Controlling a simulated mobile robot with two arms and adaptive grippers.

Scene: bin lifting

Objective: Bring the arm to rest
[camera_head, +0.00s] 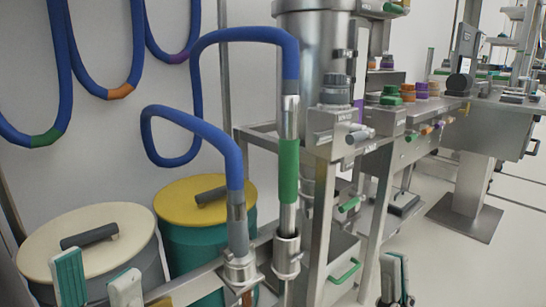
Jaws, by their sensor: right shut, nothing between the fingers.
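My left gripper (97,286) shows at the bottom left, its two pale-and-green fingers apart with nothing seen between them. It is in front of the grey bin with a cream lid (117,225). My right gripper (397,278) shows at the bottom, right of centre, with its fingers together and empty. It is in front of the steel bench frame. Most of both arms is out of view.
A teal bin with a yellow lid (170,190) stands behind the cream-lidded one. Blue hoses (222,150) rise from metal fittings (240,270) in the middle. A steel bench (390,140) carries several coloured parts. Open floor (455,265) lies at the right.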

